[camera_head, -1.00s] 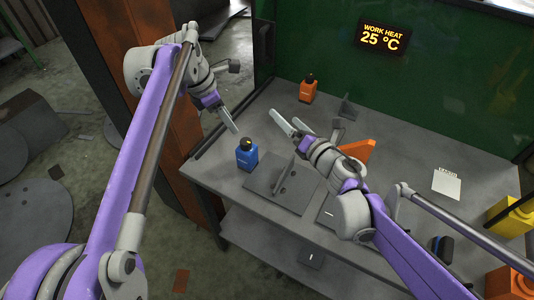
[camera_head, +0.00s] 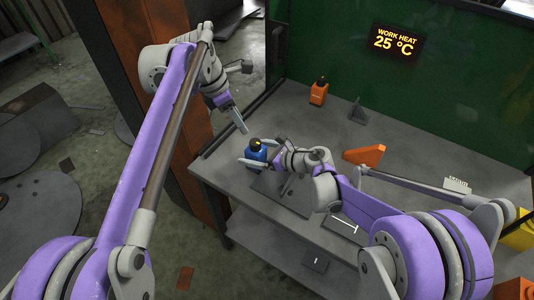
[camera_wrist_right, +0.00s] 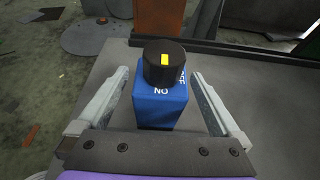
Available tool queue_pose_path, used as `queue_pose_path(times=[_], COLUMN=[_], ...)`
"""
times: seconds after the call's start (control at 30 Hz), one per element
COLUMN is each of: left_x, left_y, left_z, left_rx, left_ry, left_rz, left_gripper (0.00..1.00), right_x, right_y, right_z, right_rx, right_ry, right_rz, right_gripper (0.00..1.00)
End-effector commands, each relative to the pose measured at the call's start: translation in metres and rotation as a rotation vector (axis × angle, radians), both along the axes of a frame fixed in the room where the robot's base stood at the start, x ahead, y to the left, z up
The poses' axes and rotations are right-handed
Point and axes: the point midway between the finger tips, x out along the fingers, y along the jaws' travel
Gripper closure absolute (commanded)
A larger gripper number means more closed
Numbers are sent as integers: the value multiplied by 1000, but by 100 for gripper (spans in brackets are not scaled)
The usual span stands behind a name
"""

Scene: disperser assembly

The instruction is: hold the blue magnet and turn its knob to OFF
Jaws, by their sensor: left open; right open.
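The blue magnet (camera_head: 257,158) stands upright near the left end of the grey table. It has a black knob (camera_wrist_right: 164,62) with a yellow mark on top. My right gripper (camera_head: 254,158) is open, with one finger on each side of the magnet; gaps show between fingers and body. My left gripper (camera_head: 238,122) is open, above and behind the magnet, apart from it.
An orange block (camera_head: 318,93) with a black top stands at the back of the table. An orange wedge (camera_head: 364,155) and a grey bracket (camera_head: 358,112) are further right. A dark plate (camera_head: 283,192) lies beside the magnet. A sign (camera_head: 396,42) reads work heat 25 °C.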

Motion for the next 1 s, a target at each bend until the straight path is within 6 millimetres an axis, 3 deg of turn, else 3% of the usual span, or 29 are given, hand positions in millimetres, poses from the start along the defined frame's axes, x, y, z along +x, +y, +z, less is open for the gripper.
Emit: queue_pose_path(times=[0.2, 0.57, 1.0], left_x=[0, 0, 0], left_y=[0, 0, 0], left_z=[0, 0, 0], left_rx=[0, 0, 0], left_ry=[0, 0, 0], left_rz=[0, 0, 0], left_gripper=[50, 50, 50], right_x=[12, 15, 15], right_y=[17, 21, 20], right_z=[-9, -10, -10], right_rx=[0, 0, 0], right_ry=[0, 0, 0], right_rz=[1, 0, 0], right_gripper=[0, 0, 79])
